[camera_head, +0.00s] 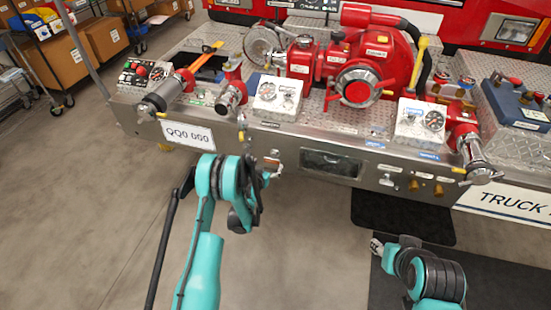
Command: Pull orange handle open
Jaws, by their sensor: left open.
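A long orange handle (203,56) slants up over the left part of the fire truck's bumper deck, above a dark opening. My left arm reaches up from the bottom to the front face of the bumper. My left gripper (268,168) is open at that face, below and to the right of the orange handle and apart from it. The arm's wrist partly hides its fingers. My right gripper (377,246) is low at the right, in front of the bumper and well away from the handle. Its fingers are too small to read.
The red pump (358,85) stands mid-deck, with silver outlets, gauge boxes (278,98) and a yellow lever (419,60) around it. The bumper front (345,165) carries small fittings and a plate. Shelves with boxes (60,55) stand at the left. Floor is clear at lower left.

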